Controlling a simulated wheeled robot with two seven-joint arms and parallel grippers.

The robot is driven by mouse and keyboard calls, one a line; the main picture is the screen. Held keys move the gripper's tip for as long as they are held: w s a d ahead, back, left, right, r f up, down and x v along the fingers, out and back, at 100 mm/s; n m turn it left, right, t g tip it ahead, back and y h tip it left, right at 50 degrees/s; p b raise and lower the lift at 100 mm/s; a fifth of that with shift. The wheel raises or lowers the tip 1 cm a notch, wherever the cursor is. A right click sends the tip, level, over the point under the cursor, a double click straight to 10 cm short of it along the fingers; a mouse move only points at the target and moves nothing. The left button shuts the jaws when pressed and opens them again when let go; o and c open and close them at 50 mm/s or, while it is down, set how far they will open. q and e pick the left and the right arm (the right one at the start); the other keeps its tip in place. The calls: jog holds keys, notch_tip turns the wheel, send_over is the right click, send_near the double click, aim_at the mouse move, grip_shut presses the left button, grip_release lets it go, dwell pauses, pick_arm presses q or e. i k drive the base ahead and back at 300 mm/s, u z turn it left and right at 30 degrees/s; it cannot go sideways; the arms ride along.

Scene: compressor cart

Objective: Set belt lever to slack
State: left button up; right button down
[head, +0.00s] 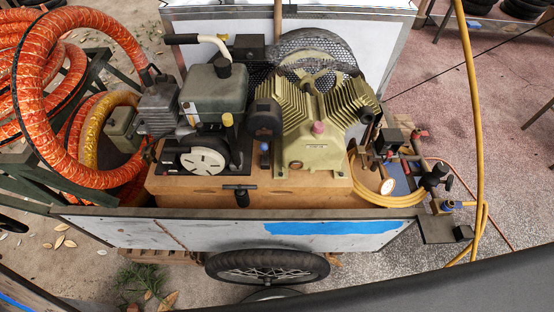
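A cream bent lever (214,42) with a black grip (182,39) sticks out to the left above the engine, at the back left of the cart; it looks like the belt lever. Its grip lies roughly level and points left. Its lower end goes down behind the engine (213,92), so its pivot is hidden. I see no marking for slack or tight. The belt guard (316,45), a dark mesh cover, stands behind the olive compressor (318,115); the belt itself cannot be made out. Neither of my grippers shows in the head view.
The cart's near side panel (240,230) and wheel (267,266) stand in front. A black T-handle (240,192) is on the wooden deck's front. Orange hoses (30,95) crowd the left. Valves, a gauge (387,186) and a yellow hose (470,100) are at the right.

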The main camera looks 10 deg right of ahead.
aim_at(264, 147)
jog(key=z, duration=0.6)
jog(key=k, duration=0.75)
jog(key=u, duration=1.6)
